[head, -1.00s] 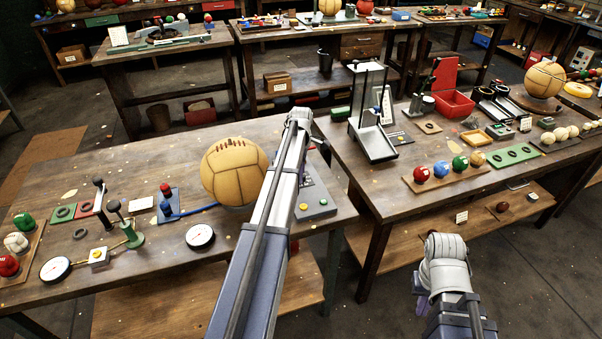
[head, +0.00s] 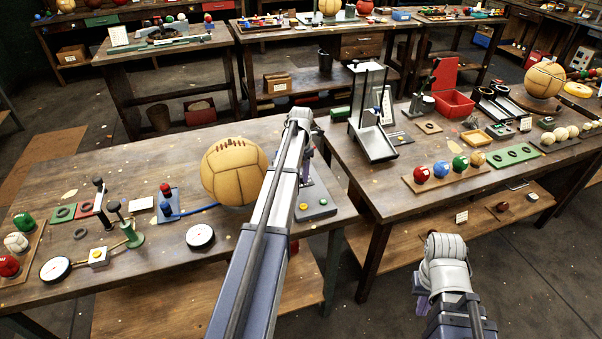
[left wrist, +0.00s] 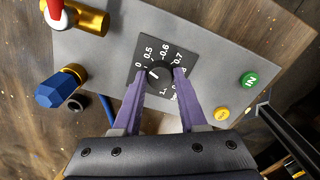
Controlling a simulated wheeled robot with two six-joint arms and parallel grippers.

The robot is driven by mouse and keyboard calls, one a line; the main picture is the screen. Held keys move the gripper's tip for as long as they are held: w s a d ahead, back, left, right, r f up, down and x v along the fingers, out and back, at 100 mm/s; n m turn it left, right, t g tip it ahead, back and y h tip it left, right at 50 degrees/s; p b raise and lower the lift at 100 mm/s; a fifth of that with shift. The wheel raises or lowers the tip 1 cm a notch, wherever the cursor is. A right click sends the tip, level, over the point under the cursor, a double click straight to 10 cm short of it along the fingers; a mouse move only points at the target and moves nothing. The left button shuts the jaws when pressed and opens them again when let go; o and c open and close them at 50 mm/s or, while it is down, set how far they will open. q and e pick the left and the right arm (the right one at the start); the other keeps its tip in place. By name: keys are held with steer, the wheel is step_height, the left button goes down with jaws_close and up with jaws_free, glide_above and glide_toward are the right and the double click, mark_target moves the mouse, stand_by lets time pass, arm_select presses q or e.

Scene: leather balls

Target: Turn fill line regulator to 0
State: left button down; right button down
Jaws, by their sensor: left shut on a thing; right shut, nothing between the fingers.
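The fill line regulator is a black round knob (left wrist: 159,75) on a dark square dial plate with white marks from 0 upward, set in a grey panel (left wrist: 100,48). A short white line on the knob points left, roughly toward the 0; its exact alignment is hard to tell. My left gripper (left wrist: 160,78) is shut on the knob, one purple finger on each side, in the left wrist view. In the head view my left gripper (head: 306,148) is mostly hidden behind its arm above the panel. My right gripper (head: 421,304) is partly hidden below its wrist, shut and empty, away from the tables.
A green IN button (left wrist: 250,80) and a yellow button (left wrist: 222,113) sit right of the dial. A blue-tipped brass fitting (left wrist: 60,85) and a red-handled fitting (left wrist: 75,15) are at left. A big leather ball (head: 233,170) stands left of my left arm.

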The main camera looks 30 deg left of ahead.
mark_target(301, 175)
arm_select(q)
steer(key=shift+n, duration=2)
steer(key=shift+c, duration=2.2)
jaws_free()
steer(key=shift+r, duration=0.1)
step_height(301, 175, up, 8)
steer(key=p, duration=0.8)
steer(key=shift+f, duration=0.2)
